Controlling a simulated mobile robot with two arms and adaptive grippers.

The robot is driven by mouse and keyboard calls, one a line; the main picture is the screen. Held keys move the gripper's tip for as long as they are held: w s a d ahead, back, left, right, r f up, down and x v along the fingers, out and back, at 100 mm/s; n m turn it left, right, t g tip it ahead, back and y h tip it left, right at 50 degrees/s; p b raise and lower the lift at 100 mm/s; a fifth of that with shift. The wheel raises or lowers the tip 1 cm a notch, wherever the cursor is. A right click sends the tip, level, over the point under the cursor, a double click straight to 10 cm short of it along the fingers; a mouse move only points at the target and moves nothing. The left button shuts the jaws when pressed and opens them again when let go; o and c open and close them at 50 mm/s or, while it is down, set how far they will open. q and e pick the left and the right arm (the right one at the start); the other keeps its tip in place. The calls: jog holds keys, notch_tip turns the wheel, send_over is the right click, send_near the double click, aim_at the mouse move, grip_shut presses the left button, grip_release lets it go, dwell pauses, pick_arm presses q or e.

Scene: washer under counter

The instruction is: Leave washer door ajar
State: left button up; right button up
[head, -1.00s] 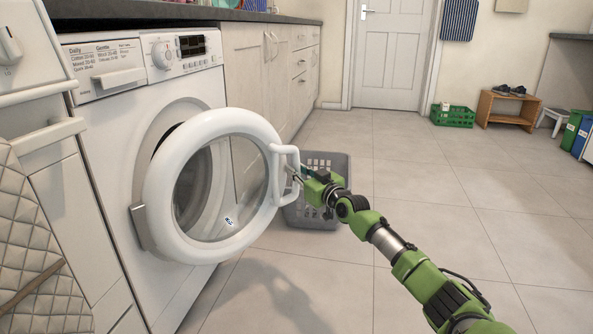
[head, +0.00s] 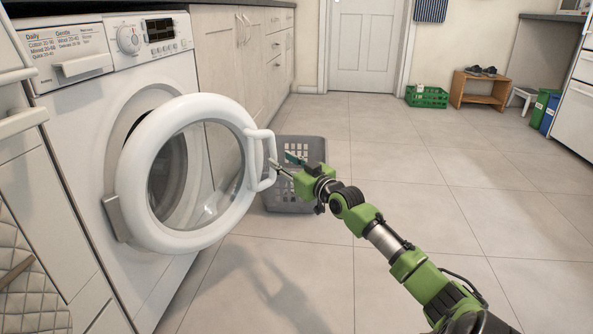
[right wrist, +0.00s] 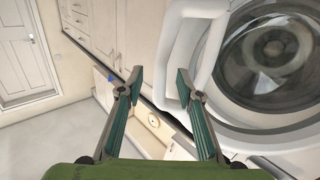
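The white washer (head: 75,130) stands under the counter at the left. Its round door (head: 135,180) is open and swung out toward me, with the drum opening partly visible behind it. The door's handle (head: 271,160) is a white loop on its free edge. My right gripper (head: 275,167) is at this handle. In the right wrist view its two green-padded fingers (right wrist: 159,76) are apart, with the handle bar (right wrist: 168,60) close by the right fingertip. I cannot tell whether they touch. My left gripper is not in view.
A grey laundry basket (head: 300,150) stands on the floor behind the handle and my right gripper. A green crate (head: 427,97) and a wooden shoe rack (head: 478,92) are by the far wall. The tiled floor at the right is clear.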

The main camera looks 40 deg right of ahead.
jog(key=s, duration=0.6)
jog(key=shift+a, duration=0.4)
jog(key=shift+s, duration=0.1)
